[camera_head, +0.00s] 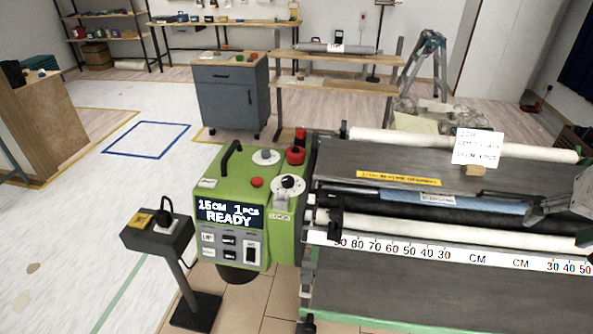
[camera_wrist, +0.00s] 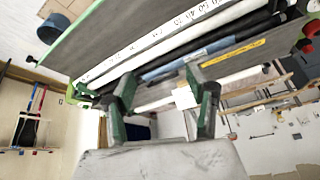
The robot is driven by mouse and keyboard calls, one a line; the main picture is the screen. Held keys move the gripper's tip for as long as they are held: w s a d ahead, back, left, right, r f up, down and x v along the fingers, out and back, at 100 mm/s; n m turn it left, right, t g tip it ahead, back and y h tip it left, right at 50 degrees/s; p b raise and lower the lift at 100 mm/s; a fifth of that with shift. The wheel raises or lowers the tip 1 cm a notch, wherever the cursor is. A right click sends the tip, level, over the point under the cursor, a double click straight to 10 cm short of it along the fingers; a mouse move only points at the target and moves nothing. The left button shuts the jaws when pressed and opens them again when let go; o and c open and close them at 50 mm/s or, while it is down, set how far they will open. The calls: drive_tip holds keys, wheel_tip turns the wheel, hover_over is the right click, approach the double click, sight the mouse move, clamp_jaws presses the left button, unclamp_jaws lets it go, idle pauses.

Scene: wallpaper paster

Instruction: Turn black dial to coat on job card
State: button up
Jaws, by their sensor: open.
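The black dial (camera_head: 288,183) sits on a white round plate on the upper right of the green control box (camera_head: 232,205). A second white round dial (camera_head: 265,157) is behind it. The job card (camera_head: 473,148) stands upright on the paster's top; its small text is blurred, but the last line seems to read 15 CM 1 PCS. My gripper (camera_wrist: 166,98) is open and empty in the wrist view, its fingers apart above the rollers. Part of it shows at the right edge of the head view, well right of the dial. The dial's setting is too small to read.
The box's display (camera_head: 228,212) reads 15CM 1PCS READY. A red button (camera_head: 257,182), a red cylindrical part (camera_head: 296,150) and a black handle (camera_head: 231,157) surround the dials. A pedestal (camera_head: 157,238) with a yellow-topped switch stands left. Rollers and a centimetre scale lie right.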

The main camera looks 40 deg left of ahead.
drive_tip(key=w+a+r+g, duration=0.2)
drive_tip(key=w+a+r, duration=0.2)
drive_tip(key=w+a, duration=0.8)
drive_tip(key=n+g+h+b, duration=0.2)
drive_tip(key=g, duration=0.1)
hover_over(288, 178)
wheel_tip(288, 178, down, 18)
drive_tip(key=r, duration=0.1)
wheel_tip(288, 178, down, 14)
drive_tip(key=shift+r+b, duration=0.25)
drive_tip(key=shift+b, duration=0.05)
drive_tip(key=shift+c, duration=0.5)
drive_tip(key=c, duration=1)
drive_tip(key=shift+n, duration=0.3)
